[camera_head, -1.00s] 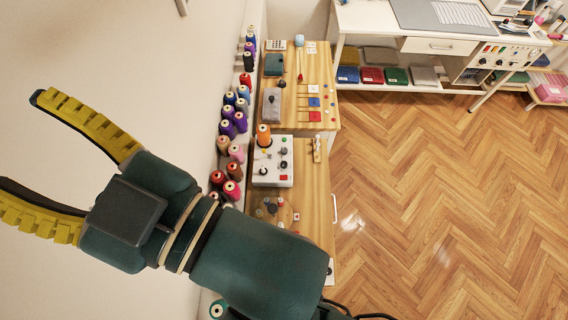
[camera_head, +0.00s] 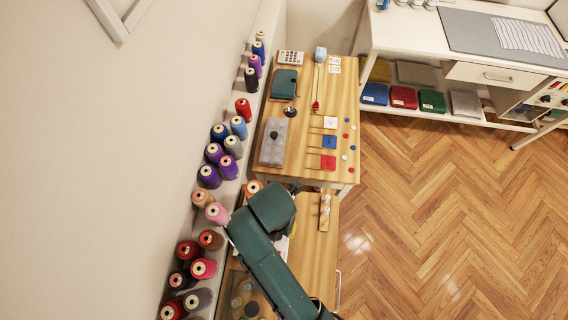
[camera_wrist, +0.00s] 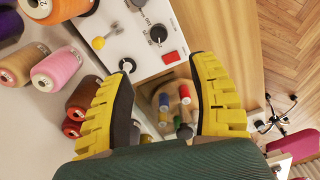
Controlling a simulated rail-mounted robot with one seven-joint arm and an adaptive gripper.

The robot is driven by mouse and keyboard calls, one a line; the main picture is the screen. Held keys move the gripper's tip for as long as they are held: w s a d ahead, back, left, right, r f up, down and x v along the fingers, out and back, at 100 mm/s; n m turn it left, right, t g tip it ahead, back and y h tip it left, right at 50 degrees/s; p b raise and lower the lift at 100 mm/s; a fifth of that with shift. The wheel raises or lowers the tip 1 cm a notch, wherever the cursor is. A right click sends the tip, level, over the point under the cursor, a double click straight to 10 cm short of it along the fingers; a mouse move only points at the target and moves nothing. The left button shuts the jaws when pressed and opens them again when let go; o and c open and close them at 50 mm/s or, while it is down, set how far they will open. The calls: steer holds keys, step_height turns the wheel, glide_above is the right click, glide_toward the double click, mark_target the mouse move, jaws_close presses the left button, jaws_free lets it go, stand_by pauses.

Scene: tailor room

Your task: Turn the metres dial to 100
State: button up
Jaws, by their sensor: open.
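A white control box (camera_wrist: 122,30) shows at the top of the wrist view. In the head view my arm hides most of the box and the gripper.
On the box are a red switch (camera_wrist: 171,57) and a yellow-knobbed lever (camera_wrist: 100,42). Thread cones, including a pink one (camera_wrist: 56,69), stand close on the left. Small spools (camera_wrist: 175,98) show between the fingers. A wooden table (camera_head: 340,98) holds coloured squares and buttons. Open floor lies right.

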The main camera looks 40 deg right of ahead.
step_height(320, 180, down, 16)
steer(key=shift+f+b, duration=0.1)
steer(key=shift+b, duration=0.6)
jaws_close()
